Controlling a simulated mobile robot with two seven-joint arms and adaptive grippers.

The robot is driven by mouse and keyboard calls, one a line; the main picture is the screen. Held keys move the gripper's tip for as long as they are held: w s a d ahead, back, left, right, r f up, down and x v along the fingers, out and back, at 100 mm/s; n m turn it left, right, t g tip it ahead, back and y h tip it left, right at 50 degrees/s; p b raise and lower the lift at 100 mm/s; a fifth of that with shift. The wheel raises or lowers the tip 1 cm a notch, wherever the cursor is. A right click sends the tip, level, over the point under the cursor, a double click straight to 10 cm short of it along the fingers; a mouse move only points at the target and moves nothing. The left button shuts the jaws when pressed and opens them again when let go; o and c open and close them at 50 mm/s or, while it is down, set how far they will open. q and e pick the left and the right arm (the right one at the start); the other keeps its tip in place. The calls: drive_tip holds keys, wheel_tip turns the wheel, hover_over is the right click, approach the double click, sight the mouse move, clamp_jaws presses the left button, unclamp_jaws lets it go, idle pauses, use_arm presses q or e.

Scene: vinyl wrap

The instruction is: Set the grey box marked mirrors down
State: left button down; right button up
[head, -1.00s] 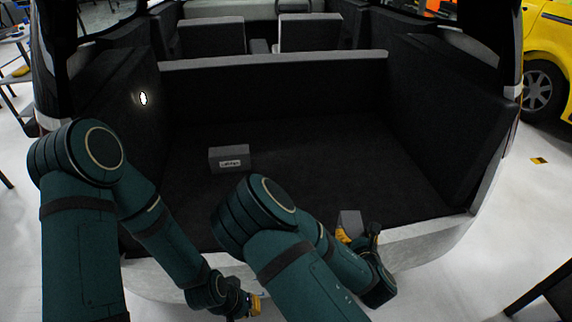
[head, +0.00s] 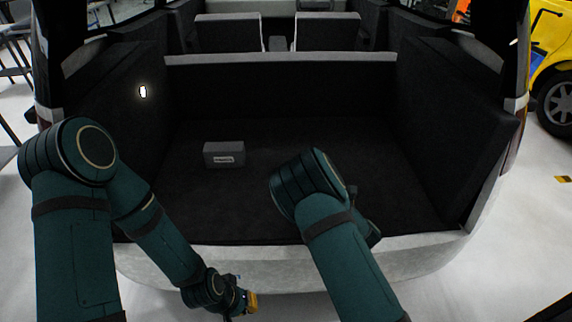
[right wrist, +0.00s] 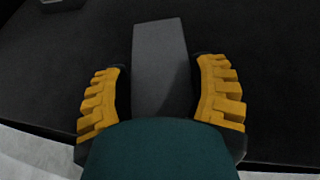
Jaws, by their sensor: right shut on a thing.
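My right gripper (right wrist: 160,100) is shut on a grey box (right wrist: 160,65), seen between its yellow fingers in the right wrist view. I cannot see any marking on this box. Dark floor shows around it; I cannot tell if it touches the floor. In the head view my right arm hides this gripper and box. My left gripper (head: 249,302), with yellow fingertips, is low at the bumper, away from the boxes. I cannot tell if it is open.
Another grey box (head: 224,154) with a small unreadable label sits on the dark cargo floor (head: 270,205), left of my right arm. Side walls (head: 455,120) and a seat back (head: 280,88) bound the floor. The pale bumper sill (head: 425,247) is in front.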

drive_tip(key=w+d+r+n+y, duration=0.2)
drive_tip(key=w+d+r, duration=0.6)
drive_tip(key=w, duration=0.4)
drive_tip(key=shift+g, duration=0.4)
drive_tip(key=shift+w+d+f+b, duration=0.1)
drive_tip(key=shift+f+b, duration=0.25)
drive_tip(key=shift+f, duration=2.05)
drive_tip(key=shift+w+d+f+b, duration=0.1)
drive_tip(key=shift+f+b, duration=0.25)
drive_tip(key=shift+f, duration=2)
drive_tip(key=shift+s, duration=0.1)
drive_tip(key=o, duration=1.4)
